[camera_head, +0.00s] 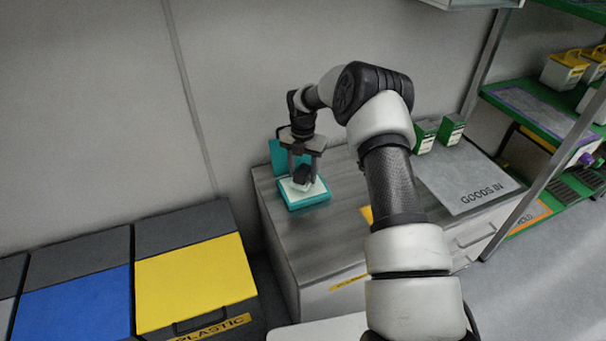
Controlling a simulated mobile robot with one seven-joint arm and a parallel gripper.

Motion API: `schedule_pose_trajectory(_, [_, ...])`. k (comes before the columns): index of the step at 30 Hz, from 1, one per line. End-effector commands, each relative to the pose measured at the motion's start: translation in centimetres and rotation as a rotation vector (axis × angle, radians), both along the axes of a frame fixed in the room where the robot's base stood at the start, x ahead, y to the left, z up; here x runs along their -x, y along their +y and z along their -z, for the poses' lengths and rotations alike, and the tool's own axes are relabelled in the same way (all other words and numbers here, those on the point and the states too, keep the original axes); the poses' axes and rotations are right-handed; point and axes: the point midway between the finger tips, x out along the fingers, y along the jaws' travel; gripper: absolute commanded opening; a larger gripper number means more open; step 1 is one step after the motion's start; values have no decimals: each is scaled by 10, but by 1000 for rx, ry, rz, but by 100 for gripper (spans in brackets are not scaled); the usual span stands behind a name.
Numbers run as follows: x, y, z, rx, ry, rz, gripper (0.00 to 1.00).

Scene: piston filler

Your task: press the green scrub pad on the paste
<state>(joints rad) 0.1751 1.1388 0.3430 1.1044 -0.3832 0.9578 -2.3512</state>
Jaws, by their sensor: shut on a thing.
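My gripper (303,160) points down over the left part of the grey worktop. It is shut on a small dark thing (302,175) between its fingers. I cannot make out a green face on it, so I cannot tell from its look whether it is the scrub pad. Just below is a shallow teal tray (308,202) with a pale white inside, which may be the paste. The dark thing is at or just above that white surface; contact cannot be told. A teal upright panel (277,156) stands behind the tray, partly hidden by my gripper.
Green-and-white boxes (451,129) stand at the worktop's back right, near a grey "GOODS IN" mat (468,185). A yellow-lidded plastic bin (195,282) and a blue-lidded bin (75,302) are at left. Green shelving (540,115) is at right. My arm hides the worktop's middle.

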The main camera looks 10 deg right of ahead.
Motion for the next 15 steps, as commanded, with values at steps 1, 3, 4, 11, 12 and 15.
schedule_pose_trajectory(1, [0,0,-7,1,-1,0,30])
schedule_pose_trajectory(3, [0,0,-13,1,-1,0,30])
schedule_pose_trajectory(4, [0,0,-15,0,-1,0,30])
schedule_pose_trajectory(11, [0,0,-34,1,-1,1,30])
schedule_pose_trajectory(12, [0,-1,-37,1,-1,1,30])
schedule_pose_trajectory(15, [0,0,-43,0,0,0,30])
